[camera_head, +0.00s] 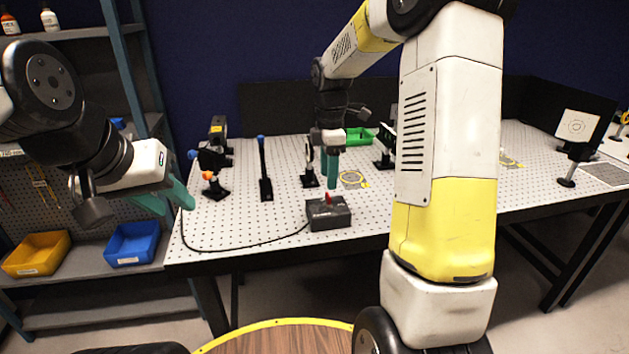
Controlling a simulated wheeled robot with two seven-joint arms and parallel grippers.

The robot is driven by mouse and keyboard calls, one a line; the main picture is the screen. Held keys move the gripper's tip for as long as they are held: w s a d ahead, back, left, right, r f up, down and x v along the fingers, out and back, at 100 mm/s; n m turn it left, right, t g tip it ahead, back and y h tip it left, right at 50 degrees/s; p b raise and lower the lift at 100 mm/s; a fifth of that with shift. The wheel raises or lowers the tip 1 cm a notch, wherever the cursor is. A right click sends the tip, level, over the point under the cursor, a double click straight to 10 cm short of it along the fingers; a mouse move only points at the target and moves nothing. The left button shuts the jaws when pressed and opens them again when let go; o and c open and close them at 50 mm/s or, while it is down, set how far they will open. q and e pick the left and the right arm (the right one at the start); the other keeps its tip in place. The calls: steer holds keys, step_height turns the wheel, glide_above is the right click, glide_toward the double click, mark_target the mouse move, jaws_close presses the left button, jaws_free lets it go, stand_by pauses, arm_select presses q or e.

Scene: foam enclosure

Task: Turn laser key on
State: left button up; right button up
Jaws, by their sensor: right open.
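The laser key box is a dark box (328,213) on the front edge of the perforated table, with a small red key (328,198) on its top. A black cable runs from the box to the left along the table. My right gripper (332,178) points down with its teal fingers just above and behind the key, apart from it as far as I can tell. It is open, though its fingers overlap in this view. My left gripper (176,203) is at the table's left front corner, its teal fingers spread and empty.
A white target card (577,127) stands at the right. A shelf with yellow (37,254) and blue (133,244) bins is at the left. My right arm hides part of the table.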

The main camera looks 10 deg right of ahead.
mark_target(328, 194)
step_height(328, 194, down, 6)
steer(key=shift+f, duration=0.1)
jaws_close()
stand_by(0.4)
